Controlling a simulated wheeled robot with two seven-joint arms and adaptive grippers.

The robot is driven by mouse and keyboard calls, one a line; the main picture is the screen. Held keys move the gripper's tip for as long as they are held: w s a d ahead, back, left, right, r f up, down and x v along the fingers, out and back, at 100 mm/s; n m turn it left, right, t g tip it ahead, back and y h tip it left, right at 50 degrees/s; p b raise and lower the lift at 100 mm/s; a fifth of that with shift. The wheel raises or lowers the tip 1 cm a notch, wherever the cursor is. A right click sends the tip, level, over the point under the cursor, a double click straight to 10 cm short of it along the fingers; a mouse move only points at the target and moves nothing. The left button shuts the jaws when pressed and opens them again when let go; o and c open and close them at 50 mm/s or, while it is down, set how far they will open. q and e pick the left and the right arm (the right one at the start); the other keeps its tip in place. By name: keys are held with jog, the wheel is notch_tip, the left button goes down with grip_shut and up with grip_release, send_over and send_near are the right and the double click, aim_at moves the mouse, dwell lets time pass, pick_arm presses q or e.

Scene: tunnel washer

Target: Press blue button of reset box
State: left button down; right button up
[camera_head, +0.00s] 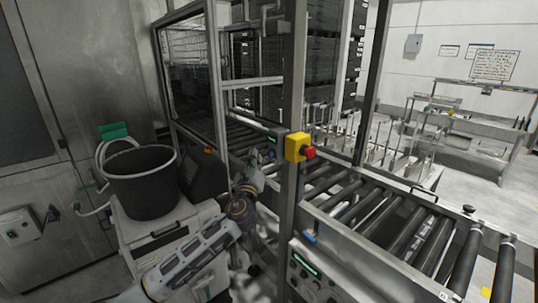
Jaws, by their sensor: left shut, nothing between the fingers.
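My left arm comes in from the lower left. My left gripper (254,172) is shut and empty, pointing up and away beside the grey upright post. A yellow box with a red button (300,148) is fixed on the post, to the right of and above the gripper. A small dark box (274,142) is at the post's left edge, above the gripper and partly hidden. I cannot make out a blue button on it. A small blue part (309,238) shows low on the conveyor frame, right of the post. My right gripper is not in view.
The grey post (291,90) stands close to the gripper. A roller conveyor (390,225) runs to the right. A black bucket (141,182) stands on a white unit at left. A dark panel (205,174) stands left of the gripper. A control panel (305,265) is low at centre.

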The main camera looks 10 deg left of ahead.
pick_arm(q)
jog(key=shift+s+a+p, duration=0.3)
jog(key=shift+s+a, duration=0.6)
jog(key=shift+s, duration=0.3)
